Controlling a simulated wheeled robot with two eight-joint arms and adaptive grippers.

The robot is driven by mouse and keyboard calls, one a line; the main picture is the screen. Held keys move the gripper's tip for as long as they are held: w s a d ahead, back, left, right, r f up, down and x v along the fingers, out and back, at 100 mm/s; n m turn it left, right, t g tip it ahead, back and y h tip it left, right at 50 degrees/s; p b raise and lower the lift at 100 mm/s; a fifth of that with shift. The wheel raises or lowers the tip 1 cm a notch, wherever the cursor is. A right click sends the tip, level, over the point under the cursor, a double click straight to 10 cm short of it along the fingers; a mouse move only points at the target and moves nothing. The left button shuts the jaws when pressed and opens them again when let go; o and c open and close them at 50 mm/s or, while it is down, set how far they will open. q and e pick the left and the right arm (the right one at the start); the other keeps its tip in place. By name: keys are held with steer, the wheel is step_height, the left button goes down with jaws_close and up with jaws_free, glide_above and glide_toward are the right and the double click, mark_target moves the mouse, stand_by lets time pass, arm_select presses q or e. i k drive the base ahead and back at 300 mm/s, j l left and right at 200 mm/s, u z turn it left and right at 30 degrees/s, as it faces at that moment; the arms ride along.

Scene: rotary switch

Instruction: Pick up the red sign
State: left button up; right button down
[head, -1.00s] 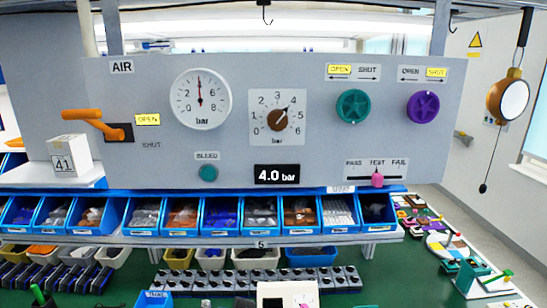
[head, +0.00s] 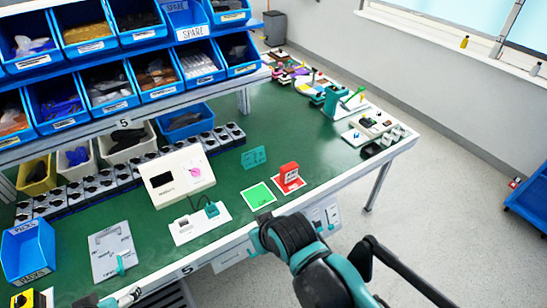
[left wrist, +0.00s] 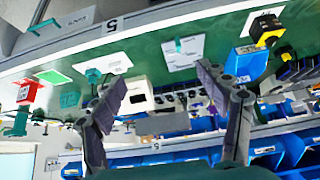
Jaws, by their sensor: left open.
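The red sign lies well left of the fingers there. My right gripper does not show in either view.
A green card (head: 258,195) lies beside the red sign, with a teal sign (head: 253,157) behind it. A white box with a pink knob (head: 175,180) stands to the left. Blue bins (head: 125,75) line the back. My dark arm link hangs before the table's front edge.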

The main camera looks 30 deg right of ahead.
mark_target(289, 173)
steer(key=i+l+z, duration=0.3)
steer(key=i+l, duration=0.15)
steer(key=i+l+z, duration=0.3)
steer(key=i, duration=0.25)
steer(key=k+l, duration=0.05)
